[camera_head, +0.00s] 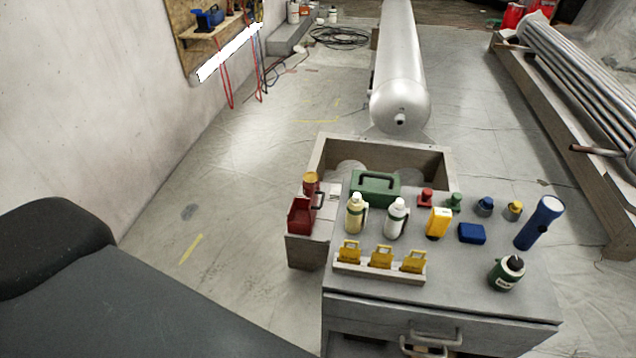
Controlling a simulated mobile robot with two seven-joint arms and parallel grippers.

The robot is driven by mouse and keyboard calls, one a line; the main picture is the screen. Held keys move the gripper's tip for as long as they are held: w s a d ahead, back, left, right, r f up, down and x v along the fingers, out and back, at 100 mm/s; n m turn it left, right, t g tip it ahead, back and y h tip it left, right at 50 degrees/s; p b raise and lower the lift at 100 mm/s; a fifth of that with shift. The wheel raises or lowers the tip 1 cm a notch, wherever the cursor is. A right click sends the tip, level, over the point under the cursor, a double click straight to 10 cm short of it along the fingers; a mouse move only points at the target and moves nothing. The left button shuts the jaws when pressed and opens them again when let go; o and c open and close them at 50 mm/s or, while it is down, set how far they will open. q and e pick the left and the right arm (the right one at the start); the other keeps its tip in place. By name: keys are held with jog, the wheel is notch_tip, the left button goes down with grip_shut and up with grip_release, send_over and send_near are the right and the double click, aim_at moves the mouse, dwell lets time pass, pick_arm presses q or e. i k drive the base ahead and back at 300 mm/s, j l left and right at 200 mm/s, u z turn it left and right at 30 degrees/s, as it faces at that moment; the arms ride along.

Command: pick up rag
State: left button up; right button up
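No thing in view is clearly a rag. A small blue folded-looking item (472,233) lies on the grey cabinet top (460,275), right of a yellow item (438,222); I cannot tell whether it is cloth or a box. Neither of my grippers shows in the head view.
The cabinet top also holds a green toolbox (375,188), bottles, a blue flashlight (539,222), a dark green container (507,272) and a rack of yellow tags (380,268). A wooden crate (380,145) stands behind. Floor left of the cabinet is mostly clear.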

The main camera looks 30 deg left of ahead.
aim_at(335, 189)
jog(key=u, duration=1)
jog(key=i+j, duration=0.1)
jog(key=j, duration=0.25)
jog(key=i+j, duration=0.1)
jog(key=j, duration=0.25)
jog(key=i+j+u, duration=0.15)
jog(key=j, duration=0.3)
jog(key=i+j+u, duration=0.1)
jog(key=i+j, duration=0.25)
jog(key=i+j+u, duration=0.15)
jog(key=i, duration=0.25)
jog(key=i+j+u, duration=0.1)
jog(key=i, duration=0.3)
jog(key=i+j+u, duration=0.15)
jog(key=i, duration=0.25)
jog(key=i+z, duration=0.4)
jog(key=i, duration=0.2)
jog(key=i+j+z, duration=0.35)
jog(key=i, duration=0.25)
jog(key=i+z, duration=0.25)
jog(key=z, duration=0.15)
jog(key=i+z, duration=0.3)
jog(key=z, duration=0.15)
jog(key=i+j+z, duration=0.1)
jog(key=i+z, duration=0.15)
jog(key=z, duration=0.15)
